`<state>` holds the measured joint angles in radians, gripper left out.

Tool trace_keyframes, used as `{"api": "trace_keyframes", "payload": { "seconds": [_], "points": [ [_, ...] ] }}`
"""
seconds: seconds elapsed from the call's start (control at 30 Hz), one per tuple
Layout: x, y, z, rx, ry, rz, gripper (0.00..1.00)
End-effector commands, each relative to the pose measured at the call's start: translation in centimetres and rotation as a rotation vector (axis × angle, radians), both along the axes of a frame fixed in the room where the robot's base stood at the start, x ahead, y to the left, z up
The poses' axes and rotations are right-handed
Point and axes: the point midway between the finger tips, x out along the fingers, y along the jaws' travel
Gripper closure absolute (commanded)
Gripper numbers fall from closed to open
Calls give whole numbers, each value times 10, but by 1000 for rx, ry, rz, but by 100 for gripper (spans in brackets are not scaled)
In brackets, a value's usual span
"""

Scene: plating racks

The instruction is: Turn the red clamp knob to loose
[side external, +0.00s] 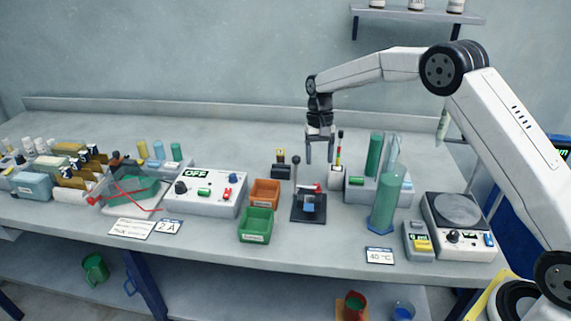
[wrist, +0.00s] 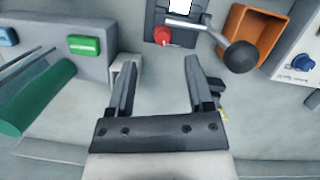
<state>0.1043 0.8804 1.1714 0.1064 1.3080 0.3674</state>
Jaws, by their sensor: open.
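The red clamp knob (wrist: 162,36) shows in the wrist view at the top middle, on a dark fixture (wrist: 158,12). In the side external view the red knob (side external: 318,187) sits at the back of the dark fixture (side external: 308,213), which holds a small blue block (side external: 308,208). A lever with a dark ball end (wrist: 240,55) reaches out beside the knob; its ball also stands up in the side view (side external: 295,160). My gripper (side external: 319,160) points down above the bench, behind the fixture. In the wrist view my gripper (wrist: 164,78) is open and empty, its fingertips apart from the knob.
An orange bin (side external: 265,192) and green bin (side external: 256,225) stand left of the fixture. Right are a grey block with green cylinders (side external: 368,188) and a tall green cylinder (side external: 386,202). A white control box (side external: 205,192) reads OFF. Some bench is clear before the fixture.

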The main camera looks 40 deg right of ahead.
Motion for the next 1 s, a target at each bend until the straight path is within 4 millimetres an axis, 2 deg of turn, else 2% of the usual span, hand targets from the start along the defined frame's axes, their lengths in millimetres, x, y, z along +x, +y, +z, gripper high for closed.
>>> {"api": "trace_keyframes", "payload": {
  "seconds": [1.0],
  "points": [
    [-61, 15, 11, -73, -174, 54, 34]
  ]
}}
